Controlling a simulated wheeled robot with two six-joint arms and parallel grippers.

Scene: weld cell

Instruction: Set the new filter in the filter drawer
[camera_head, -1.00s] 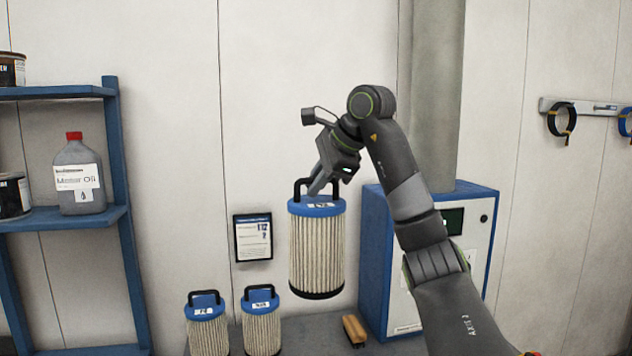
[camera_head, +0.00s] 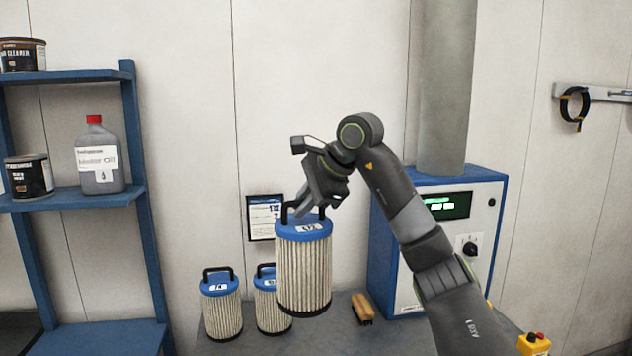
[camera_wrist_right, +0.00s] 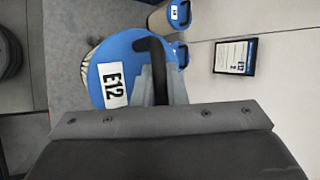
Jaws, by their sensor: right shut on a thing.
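My right gripper (camera_head: 310,205) is shut on the black handle of a pleated filter (camera_head: 304,278) with a blue cap. The filter hangs upright above the bench, in front of another filter. In the right wrist view its blue cap (camera_wrist_right: 122,62) carries a white label reading E12, and the handle stands between the fingers. Two more blue-capped filters stand on the bench, one at the left (camera_head: 221,312) and one partly hidden behind the held filter (camera_head: 268,305). No filter drawer can be made out. My left gripper is not in view.
A blue and white cabinet (camera_head: 408,290) with a lit display and a knob stands at the right. A brush (camera_head: 362,307) lies on the bench. A blue shelf (camera_head: 75,197) with cans and an oil bottle stands at the left. A framed card (camera_head: 263,217) hangs on the wall.

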